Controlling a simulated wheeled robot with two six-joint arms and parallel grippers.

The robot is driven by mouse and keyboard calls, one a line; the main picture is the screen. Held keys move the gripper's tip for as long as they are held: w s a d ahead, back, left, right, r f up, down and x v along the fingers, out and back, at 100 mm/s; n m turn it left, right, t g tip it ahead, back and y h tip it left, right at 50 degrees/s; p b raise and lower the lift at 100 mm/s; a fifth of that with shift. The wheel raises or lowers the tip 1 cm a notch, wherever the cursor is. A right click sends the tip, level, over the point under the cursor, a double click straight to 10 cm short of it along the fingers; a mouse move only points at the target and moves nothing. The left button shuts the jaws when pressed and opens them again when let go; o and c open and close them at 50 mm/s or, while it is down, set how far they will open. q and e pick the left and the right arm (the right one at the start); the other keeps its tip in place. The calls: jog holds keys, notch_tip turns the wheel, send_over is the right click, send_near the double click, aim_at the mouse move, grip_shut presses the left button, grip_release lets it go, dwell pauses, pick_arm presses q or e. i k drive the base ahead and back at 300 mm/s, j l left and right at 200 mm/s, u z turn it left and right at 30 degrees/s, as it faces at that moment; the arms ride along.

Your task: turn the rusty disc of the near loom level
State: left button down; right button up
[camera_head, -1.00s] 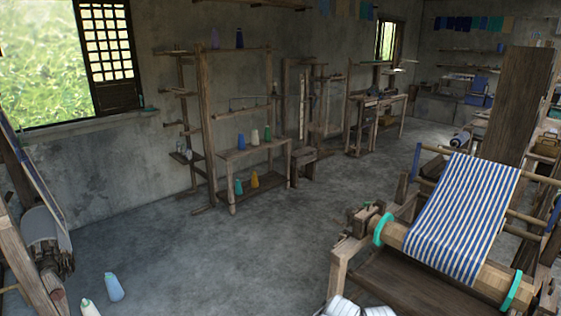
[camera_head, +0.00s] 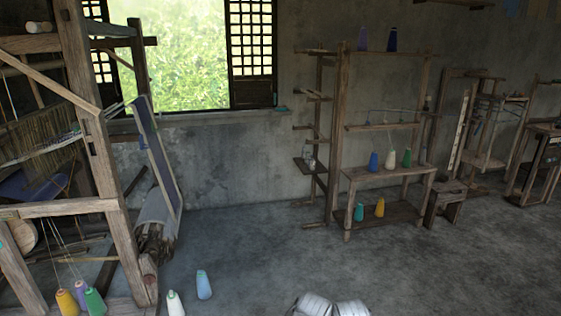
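A wooden loom (camera_head: 120,230) stands at the left, with upright posts, a rail and stretched warp threads. At its right side is a tilted dark panel above a grey cloth roll with dark, brownish parts (camera_head: 155,243) at its lower end. I cannot make out a rusty disc for certain. A pale round piece (camera_head: 24,236) sits low behind the frame at the far left. Neither of my grippers is in view.
Yellow, purple and green thread cones (camera_head: 95,302) stand at the loom's foot. A white cone (camera_head: 175,303) and a light blue cone (camera_head: 203,285) stand on the floor nearby. A wooden shelf (camera_head: 388,172) stands by the back wall. The middle floor is clear.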

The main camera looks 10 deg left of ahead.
aim_at(149, 279)
jog(key=i+j, duration=0.35)
jog(key=i, duration=0.2)
jog(key=i+j, duration=0.3)
jog(key=i, duration=0.3)
jog(key=i+j, duration=0.15)
jog(key=j, duration=0.2)
jog(key=i+j, duration=0.15)
jog(key=j, duration=0.2)
jog(key=i+j+u, duration=0.1)
jog(key=j, duration=0.25)
jog(key=j+u, duration=0.15)
jog(key=j, duration=0.3)
jog(key=i+j+u, duration=0.15)
jog(key=j, duration=0.35)
